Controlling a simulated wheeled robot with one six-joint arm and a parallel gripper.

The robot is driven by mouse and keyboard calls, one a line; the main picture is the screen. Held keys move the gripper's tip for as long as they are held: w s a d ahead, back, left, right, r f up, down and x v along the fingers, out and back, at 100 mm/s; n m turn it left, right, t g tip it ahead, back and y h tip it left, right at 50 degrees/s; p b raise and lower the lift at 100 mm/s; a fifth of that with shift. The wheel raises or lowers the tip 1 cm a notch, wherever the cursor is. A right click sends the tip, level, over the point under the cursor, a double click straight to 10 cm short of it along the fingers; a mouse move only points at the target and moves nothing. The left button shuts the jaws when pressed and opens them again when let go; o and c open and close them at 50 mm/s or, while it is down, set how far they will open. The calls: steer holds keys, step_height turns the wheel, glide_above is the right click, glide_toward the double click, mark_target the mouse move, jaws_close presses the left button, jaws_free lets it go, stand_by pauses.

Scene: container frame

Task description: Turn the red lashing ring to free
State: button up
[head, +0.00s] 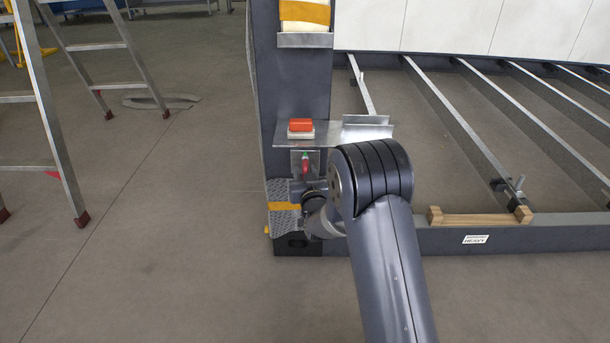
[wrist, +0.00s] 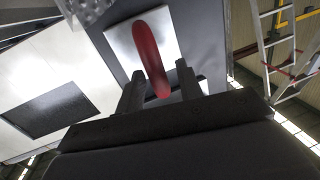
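The red lashing ring (head: 305,168) hangs on a metal plate on the corner post, below a small shelf. A bit of green shows just above it. In the wrist view the red ring (wrist: 150,52) is long and slightly tilted against a bright plate (wrist: 125,45). My gripper (wrist: 160,75) is open, one finger on each side of the ring's near end. Gaps show beside the ring, so it does not look gripped; contact is unclear. In the head view my arm hides most of the gripper.
A red-topped block (head: 301,125) sits on the metal shelf (head: 345,133) above the ring. The frame's bottom beam (head: 400,242) runs right, with a wooden piece (head: 480,218) on it. A stepladder (head: 50,110) stands left. The floor between is clear.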

steer(key=shift+w, duration=0.1)
steer(key=shift+c, duration=0.2)
jaws_close()
steer(key=shift+a, duration=0.1)
